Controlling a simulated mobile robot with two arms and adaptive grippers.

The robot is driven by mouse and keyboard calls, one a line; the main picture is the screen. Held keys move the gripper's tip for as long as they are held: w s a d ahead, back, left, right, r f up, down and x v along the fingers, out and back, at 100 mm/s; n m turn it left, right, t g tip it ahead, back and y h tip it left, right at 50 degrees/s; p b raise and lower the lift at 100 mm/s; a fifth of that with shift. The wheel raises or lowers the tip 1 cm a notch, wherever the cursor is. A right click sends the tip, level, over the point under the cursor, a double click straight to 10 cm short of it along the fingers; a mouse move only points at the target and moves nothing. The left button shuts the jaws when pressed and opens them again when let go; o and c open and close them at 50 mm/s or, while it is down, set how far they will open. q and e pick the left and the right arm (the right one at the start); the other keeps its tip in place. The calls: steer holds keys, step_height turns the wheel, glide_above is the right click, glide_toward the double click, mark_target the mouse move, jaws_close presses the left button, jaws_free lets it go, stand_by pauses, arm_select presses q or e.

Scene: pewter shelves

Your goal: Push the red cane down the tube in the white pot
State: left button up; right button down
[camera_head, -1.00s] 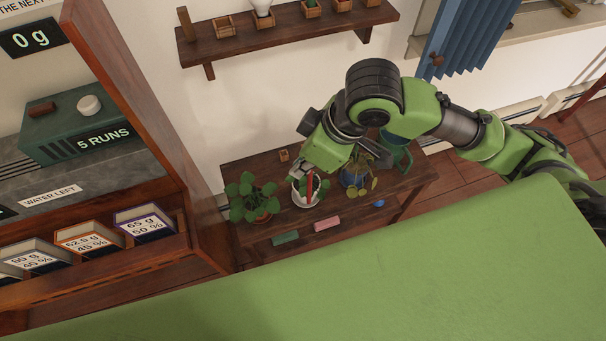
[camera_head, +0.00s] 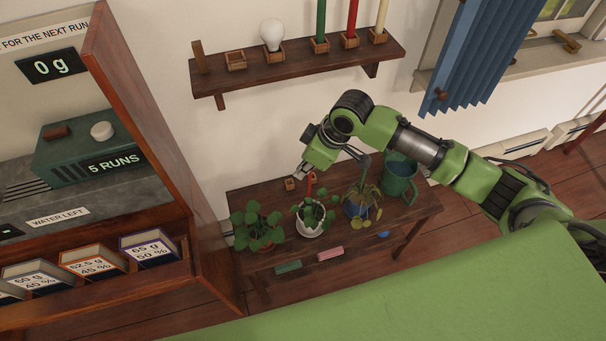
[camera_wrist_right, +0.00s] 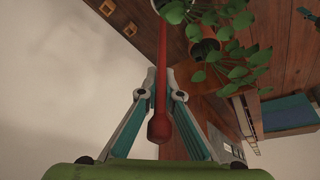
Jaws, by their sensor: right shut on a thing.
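The white pot (camera_head: 312,231) holds a leafy plant and stands on the low wooden table (camera_head: 283,262). The red cane (camera_head: 310,186) rises above its leaves in the head view. My right gripper (camera_head: 303,173) is shut on the cane near its top, above the pot. In the right wrist view the cane (camera_wrist_right: 161,80) runs between the two fingers (camera_wrist_right: 162,92), its rounded knob toward the camera. My left gripper is out of view.
A plant in a terracotta pot (camera_head: 262,244) stands left of the white pot; a blue pot (camera_head: 355,208) and green watering can (camera_head: 398,180) stand right. A wall shelf (camera_head: 300,68) holds several small wooden holders. A tall wooden cabinet (camera_head: 150,150) stands left.

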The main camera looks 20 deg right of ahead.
steer(key=shift+s+f, duration=0.1)
steer(key=shift+f, duration=1.5)
steer(key=c, duration=2.2)
jaws_free()
steer(key=shift+c, duration=0.2)
steer(key=v, duration=1.2)
steer(key=shift+r, duration=0.2)
steer(key=shift+a, duration=0.1)
